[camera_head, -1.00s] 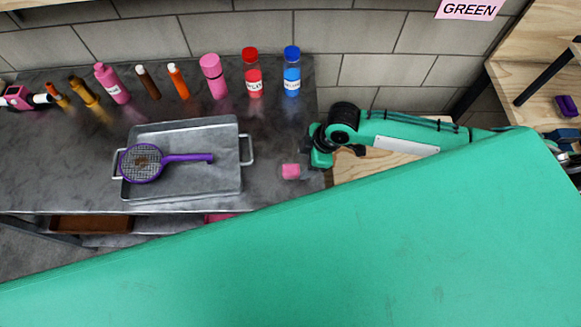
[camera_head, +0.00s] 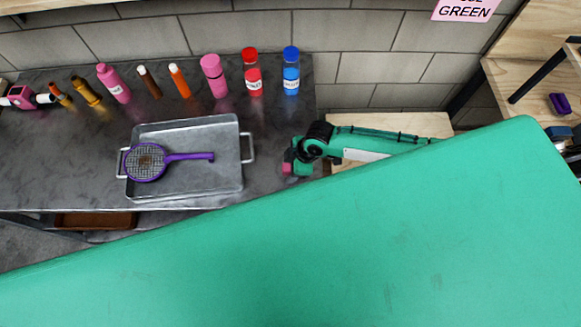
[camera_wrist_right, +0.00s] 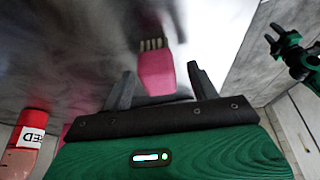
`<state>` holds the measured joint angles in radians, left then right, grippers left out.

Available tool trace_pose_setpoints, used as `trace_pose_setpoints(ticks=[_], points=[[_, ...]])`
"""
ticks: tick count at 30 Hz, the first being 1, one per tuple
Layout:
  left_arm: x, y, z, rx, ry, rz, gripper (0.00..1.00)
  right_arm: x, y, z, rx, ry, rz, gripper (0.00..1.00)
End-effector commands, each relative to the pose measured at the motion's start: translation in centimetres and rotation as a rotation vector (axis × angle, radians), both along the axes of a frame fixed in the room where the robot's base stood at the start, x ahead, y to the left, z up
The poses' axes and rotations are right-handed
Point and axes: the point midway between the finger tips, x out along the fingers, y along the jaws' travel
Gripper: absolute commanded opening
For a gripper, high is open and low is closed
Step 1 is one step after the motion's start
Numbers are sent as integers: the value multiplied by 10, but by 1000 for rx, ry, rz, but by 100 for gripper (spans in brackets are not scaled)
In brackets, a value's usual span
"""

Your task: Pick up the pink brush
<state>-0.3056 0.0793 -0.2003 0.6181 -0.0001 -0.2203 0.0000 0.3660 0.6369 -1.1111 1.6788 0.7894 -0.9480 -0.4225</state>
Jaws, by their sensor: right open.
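The pink brush (camera_head: 287,168) is a small pink block on the right end of the grey metal counter (camera_head: 270,120). In the right wrist view the brush (camera_wrist_right: 156,72) shows pale bristles at its far end. My right gripper (camera_head: 292,160) is at the brush, which it partly hides in the head view. In the wrist view the right gripper (camera_wrist_right: 161,85) is open, with the brush between its spread fingers and no clear grip. Another green gripper (camera_wrist_right: 283,42), likely my left, shows small at the right of the wrist view; its jaws are unclear.
A metal tray (camera_head: 225,180) holding a purple round strainer (camera_head: 145,161) stands left of the brush. Several bottles line the back, including a red one (camera_head: 252,80) and a blue one (camera_head: 291,75). Counter between tray and brush is clear. A tiled wall (camera_head: 355,68) stands behind.

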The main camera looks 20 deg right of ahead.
Motion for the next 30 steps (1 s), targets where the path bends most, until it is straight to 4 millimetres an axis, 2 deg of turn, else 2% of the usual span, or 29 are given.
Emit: trace_pose_setpoints(ticks=[4,9,12,23,26,30], points=[[2,0,0,1,-2,0,41,0,0,0,0,0,0,60],[7,0,0,0,-7,0,41,0,0,0,0,0,0,27],[8,0,0,0,-9,0,41,0,0,0,1,0,0,12],[8,0,-1,0,-9,0,41,1,0,4,2,-1,0,12],[8,0,-3,0,-9,0,41,1,0,10,3,-2,0,12],[7,0,-9,0,-9,0,41,1,0,29,1,-3,1,12]])
